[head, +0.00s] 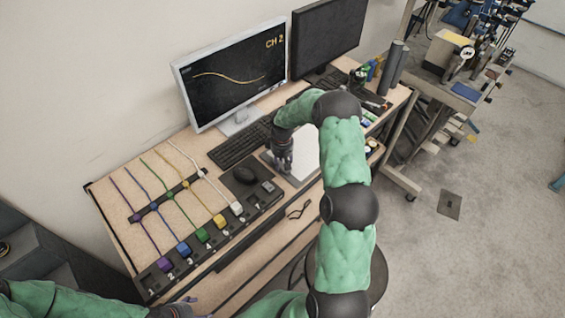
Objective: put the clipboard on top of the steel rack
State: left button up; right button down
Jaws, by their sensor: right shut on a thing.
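I cannot tell whether the clipboard is lifted off the desk. I cannot tell for sure which thing is the steel rack: a dark grey unit (45,238) stands at the left edge, and a metal-framed stand (460,92) with equipment is at the upper right. Only a bit of my left gripper (182,309) shows at the bottom edge.
The wooden desk (120,190) holds two monitors (235,75), a keyboard (238,145), a mouse (244,175) and a panel (215,232) with coloured plugs and cables. Glasses (299,209) lie near its front edge. The floor (500,220) at the right is mostly clear.

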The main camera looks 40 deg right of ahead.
jog(key=shift+f, duration=0.1)
jog(key=c, duration=0.7)
grip_release()
jog(key=shift+c, duration=0.2)
notch_tip(320, 180, up, 12)
